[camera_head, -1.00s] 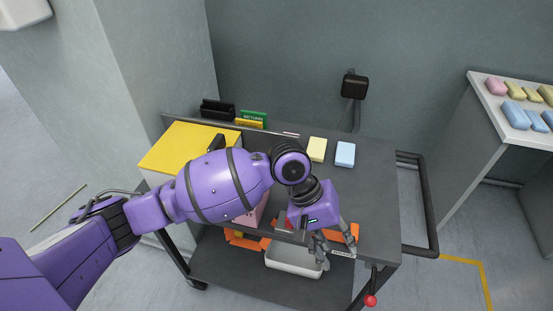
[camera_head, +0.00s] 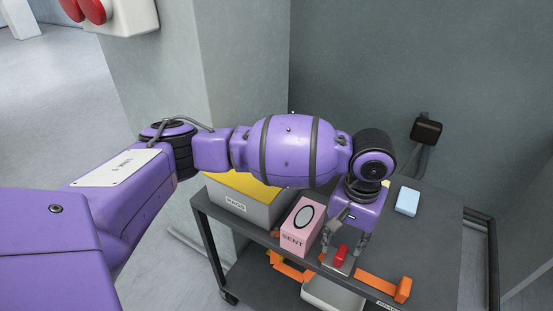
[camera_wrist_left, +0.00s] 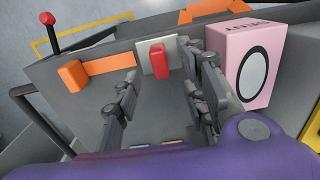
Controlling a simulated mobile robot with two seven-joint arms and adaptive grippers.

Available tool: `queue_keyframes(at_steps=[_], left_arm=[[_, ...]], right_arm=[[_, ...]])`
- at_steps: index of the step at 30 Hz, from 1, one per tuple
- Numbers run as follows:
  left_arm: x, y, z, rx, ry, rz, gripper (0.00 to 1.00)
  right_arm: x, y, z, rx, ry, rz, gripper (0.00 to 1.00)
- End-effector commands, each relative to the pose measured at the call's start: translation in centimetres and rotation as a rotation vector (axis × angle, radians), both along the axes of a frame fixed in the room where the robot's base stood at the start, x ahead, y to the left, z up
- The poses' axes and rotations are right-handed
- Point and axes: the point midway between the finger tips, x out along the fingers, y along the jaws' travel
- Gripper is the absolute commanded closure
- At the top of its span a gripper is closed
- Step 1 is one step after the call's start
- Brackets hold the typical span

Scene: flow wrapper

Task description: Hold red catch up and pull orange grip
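The red catch (camera_head: 341,257) stands on a pale plate at the cart's front edge. It also shows in the left wrist view (camera_wrist_left: 159,62). The orange grip (camera_head: 403,289) is a block at the end of a flat orange bar, right of the catch; in the left wrist view the grip (camera_wrist_left: 73,75) is left of the catch. My left gripper (camera_head: 347,241) points down over the red catch. Its fingers (camera_wrist_left: 157,62) are spread apart, with the catch showing between them; I cannot tell if they touch it. My right gripper is out of view.
A pink box (camera_head: 302,228) marked SENT stands close beside the left gripper. A grey box (camera_head: 240,205) marked RAGS with yellow contents is farther left. A light blue block (camera_head: 407,201) lies on the cart top (camera_head: 435,240). A red-knobbed lever (camera_wrist_left: 47,19) stands past the orange grip.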

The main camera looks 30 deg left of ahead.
Motion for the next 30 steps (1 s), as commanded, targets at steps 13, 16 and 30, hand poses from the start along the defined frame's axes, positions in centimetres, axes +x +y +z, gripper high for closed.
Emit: queue_keyframes(at_steps=[13, 16, 30], left_arm=[[0.0, 0.0, -5.0, -0.001, 0.000, 0.000, 0.61], [0.0, 0.0, -5.1, -0.001, 0.000, 0.000, 0.61], [0.1, -0.1, -5.0, -0.002, -0.002, 0.000, 1.00]], right_arm=[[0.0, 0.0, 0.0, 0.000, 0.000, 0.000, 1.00], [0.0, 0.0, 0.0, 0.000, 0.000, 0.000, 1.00], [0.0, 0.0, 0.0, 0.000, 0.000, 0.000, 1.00]])
